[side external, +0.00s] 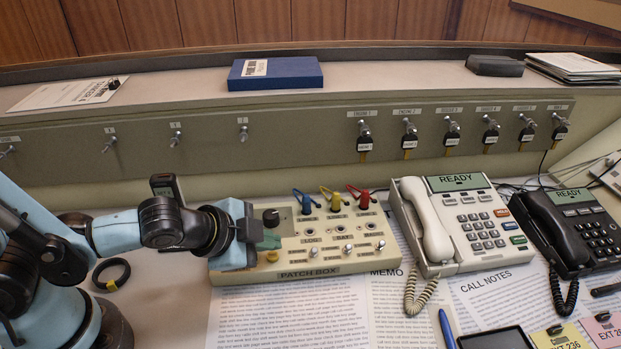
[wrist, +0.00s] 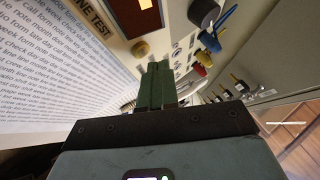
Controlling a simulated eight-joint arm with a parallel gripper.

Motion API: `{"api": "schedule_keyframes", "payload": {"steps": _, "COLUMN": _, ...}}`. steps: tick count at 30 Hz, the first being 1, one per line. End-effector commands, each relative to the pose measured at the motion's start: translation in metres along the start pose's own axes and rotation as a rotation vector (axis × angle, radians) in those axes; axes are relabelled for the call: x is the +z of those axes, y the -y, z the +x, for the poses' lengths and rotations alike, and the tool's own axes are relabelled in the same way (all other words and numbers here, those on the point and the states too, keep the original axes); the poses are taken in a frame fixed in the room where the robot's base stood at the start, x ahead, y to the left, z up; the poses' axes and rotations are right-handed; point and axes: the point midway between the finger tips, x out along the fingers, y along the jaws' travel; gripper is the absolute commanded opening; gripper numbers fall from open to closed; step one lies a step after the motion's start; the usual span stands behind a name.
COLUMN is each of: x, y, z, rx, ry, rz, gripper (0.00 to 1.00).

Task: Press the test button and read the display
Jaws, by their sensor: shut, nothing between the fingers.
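The beige patch box (side external: 330,268) lies on the desk, with my gripper (side external: 270,240) over its left end. My gripper's green fingers (wrist: 155,85) are shut with nothing between them. A yellow round button (side external: 271,256) sits near the box's front edge, just in front of the fingertips. In the wrist view the yellow button (wrist: 140,47) is just beyond the tips, and contact cannot be made out. A dark display window (wrist: 135,14) with a lit yellow patch is partly cut off at the top edge; no reading is legible. A label ending "NE TEST" (wrist: 90,18) is beside it.
A black knob (side external: 270,217) stands behind the fingers. Blue, yellow and red plugs (side external: 335,201) rise from the box. A cream phone (side external: 465,222) and a black phone (side external: 570,228) stand to the right. Printed sheets (side external: 290,315) lie in front.

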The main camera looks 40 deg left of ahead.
Motion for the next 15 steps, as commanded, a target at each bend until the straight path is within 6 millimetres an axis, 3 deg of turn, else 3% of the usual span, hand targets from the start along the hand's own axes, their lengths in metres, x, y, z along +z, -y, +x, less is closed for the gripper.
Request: {"api": "schedule_keyframes", "payload": {"steps": 15, "x": -0.014, "y": 0.014, "z": -0.02, "rx": 0.0, "ry": 0.0, "rz": 0.0, "gripper": 0.0}}
